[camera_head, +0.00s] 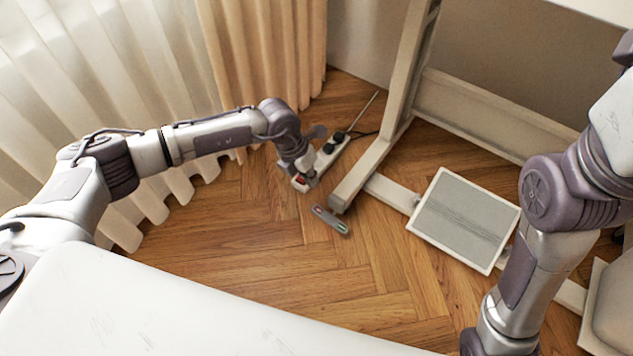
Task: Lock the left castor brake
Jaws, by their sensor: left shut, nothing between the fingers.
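The left foot (362,172) of the beige table stand rests on the herringbone floor. Just in front of its near end is a small grey bar with green and red marks (330,220), which looks like the castor brake pedal. The castor itself is hidden or too small to make out. My left gripper (309,179) points down, shut and empty, just left of the foot's end and behind the pedal, over the near end of a power strip. I cannot tell whether it touches the strip. My right arm comes down at the right; its gripper is out of the picture.
The white power strip (331,152) with black plugs and a red switch runs beside the foot. A grey treadle plate (464,219) in a white frame lies to the right. Curtains (255,60) hang behind my left arm. The floor (270,240) in front is clear.

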